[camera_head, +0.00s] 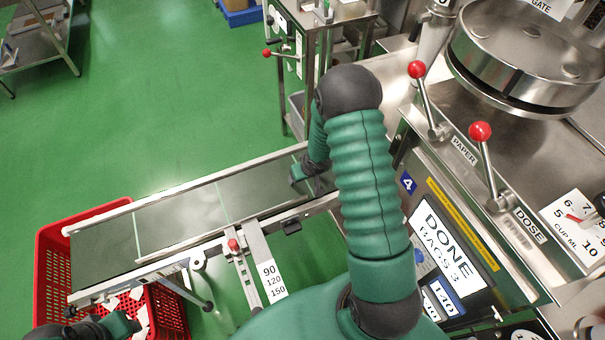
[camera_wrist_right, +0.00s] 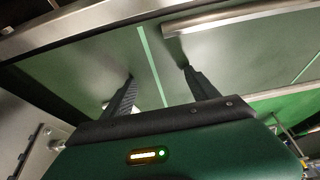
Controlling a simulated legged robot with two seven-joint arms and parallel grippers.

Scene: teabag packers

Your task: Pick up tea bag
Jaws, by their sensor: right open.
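My right gripper (camera_head: 303,178) is low over the far right end of the conveyor belt (camera_head: 180,218), partly hidden by my own arm in the head view. In the right wrist view the right gripper (camera_wrist_right: 157,73) is open, its two dark fingers apart with nothing seen between them but grey belt and a pale green line. No tea bag is clearly visible on the belt. Several small white pieces, perhaps tea bags (camera_head: 141,312), lie in the red crate (camera_head: 50,262) at the belt's left end. My left gripper (camera_head: 122,324) is at the bottom left, near the crate; its jaws are unclear.
A metal machine with red-knobbed levers (camera_head: 480,132) and a display (camera_head: 444,246) reading "DONE BAGS 3" stands on the right. Metal rails (camera_head: 190,185) edge the belt. A steel stand (camera_head: 318,30) is behind it.

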